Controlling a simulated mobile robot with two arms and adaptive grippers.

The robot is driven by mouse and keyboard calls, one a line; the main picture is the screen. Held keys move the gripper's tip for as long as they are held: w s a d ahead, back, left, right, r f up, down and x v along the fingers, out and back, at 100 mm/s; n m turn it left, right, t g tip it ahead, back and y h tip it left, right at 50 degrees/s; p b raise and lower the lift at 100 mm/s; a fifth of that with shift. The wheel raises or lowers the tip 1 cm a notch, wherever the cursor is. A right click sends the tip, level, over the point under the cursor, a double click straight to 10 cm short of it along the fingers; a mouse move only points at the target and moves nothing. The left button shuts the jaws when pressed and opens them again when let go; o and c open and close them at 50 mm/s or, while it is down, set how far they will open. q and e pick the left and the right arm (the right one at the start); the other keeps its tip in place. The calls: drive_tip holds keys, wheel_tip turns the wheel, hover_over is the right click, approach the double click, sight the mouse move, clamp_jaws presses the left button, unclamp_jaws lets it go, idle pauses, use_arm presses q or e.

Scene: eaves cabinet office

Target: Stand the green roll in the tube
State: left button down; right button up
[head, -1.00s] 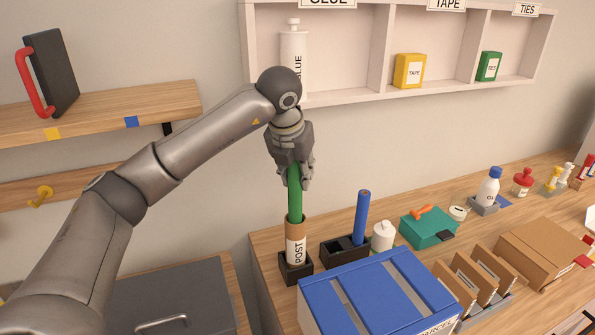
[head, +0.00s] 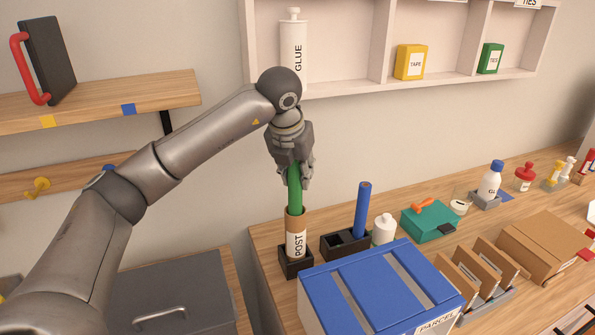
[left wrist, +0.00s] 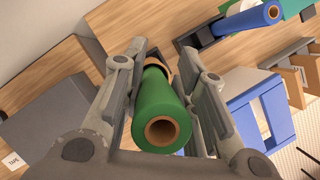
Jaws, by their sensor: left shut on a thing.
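The green roll (head: 295,197) is upright in my left gripper (head: 293,175), which is shut around its upper part. Its lower end is inside the mouth of the brown tube (head: 295,222) with the white POST label. The tube stands in a small black holder (head: 295,263) on the bench. In the left wrist view the green roll (left wrist: 160,105) lies between the two fingers, its hollow end facing the camera, with the tube's rim (left wrist: 157,68) just beyond it. How deep the roll sits is hidden. My right gripper is not in view.
A blue roll (head: 361,210) stands in a black two-slot holder (head: 335,247) to the right. A white bottle (head: 384,230) and a blue-and-white parcel box (head: 372,285) are close by. A shelf with a glue bottle (head: 293,48) is above. A grey cabinet (head: 165,295) stands lower left.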

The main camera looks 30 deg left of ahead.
sight(297, 193)
use_arm(q)
drive_tip(key=shift+f+b, duration=2.2)
drive_tip(key=shift+f, duration=0.75)
drive_tip(key=c, duration=1.1)
unclamp_jaws()
drive_tip(key=o, duration=0.4)
drive_tip(key=shift+r+p, duration=2.75)
drive_tip(key=shift+r, duration=1.3)
drive_tip(key=shift+f, duration=0.1)
